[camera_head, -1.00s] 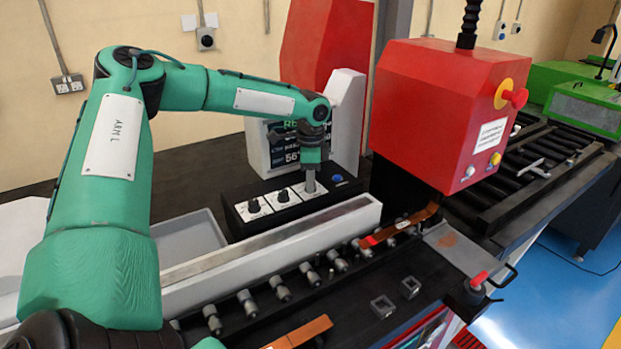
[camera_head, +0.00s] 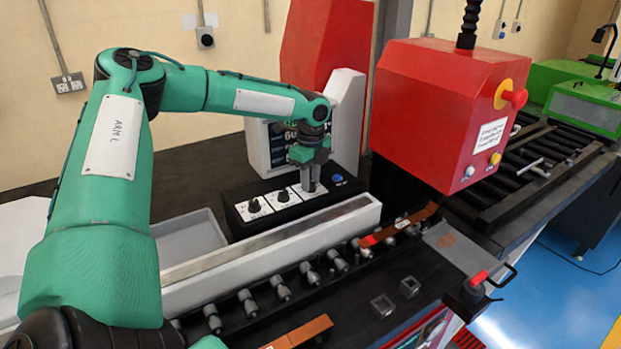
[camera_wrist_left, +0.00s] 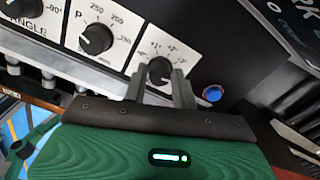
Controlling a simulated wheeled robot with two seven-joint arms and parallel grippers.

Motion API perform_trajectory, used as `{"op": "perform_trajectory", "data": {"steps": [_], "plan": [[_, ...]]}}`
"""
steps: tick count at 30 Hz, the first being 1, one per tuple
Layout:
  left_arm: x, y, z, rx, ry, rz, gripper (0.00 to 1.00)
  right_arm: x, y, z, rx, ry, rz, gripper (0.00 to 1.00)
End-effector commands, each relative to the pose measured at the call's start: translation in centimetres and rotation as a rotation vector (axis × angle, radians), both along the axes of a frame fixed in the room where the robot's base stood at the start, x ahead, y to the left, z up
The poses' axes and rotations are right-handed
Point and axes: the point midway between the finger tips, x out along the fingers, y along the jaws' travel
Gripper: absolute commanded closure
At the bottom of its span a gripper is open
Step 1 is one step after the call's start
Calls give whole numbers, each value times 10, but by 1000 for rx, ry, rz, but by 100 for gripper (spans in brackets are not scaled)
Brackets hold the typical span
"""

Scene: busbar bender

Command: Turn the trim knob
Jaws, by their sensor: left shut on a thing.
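The trim knob (camera_wrist_left: 159,70) is a small black dial on a white scale plate with plus marks, the rightmost of three knobs on a black control box (camera_head: 240,229). My left gripper (camera_head: 311,187) points down at that plate, and its fingers hide the knob in the head view. In the left wrist view the two grey fingers of my left gripper (camera_wrist_left: 160,78) sit on either side of the knob, shut on it. My right gripper is not in view.
A blue button (camera_head: 337,178) sits just right of the trim plate. A screen (camera_head: 290,142) stands behind the box, partly hidden by my arm. A long white rail (camera_head: 290,244) runs in front, and a red machine head (camera_head: 435,110) stands to the right.

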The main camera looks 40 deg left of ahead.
Motion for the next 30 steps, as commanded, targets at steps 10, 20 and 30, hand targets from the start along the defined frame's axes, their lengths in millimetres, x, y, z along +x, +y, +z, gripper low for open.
{"op": "perform_trajectory", "data": {"steps": [10,20,30], "plan": [[1,0,1,0,-4,-18,95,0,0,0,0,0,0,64],[1,0,1,0,-2,-17,51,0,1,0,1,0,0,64],[1,0,7,-1,-3,-16,51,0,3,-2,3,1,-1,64]]}}
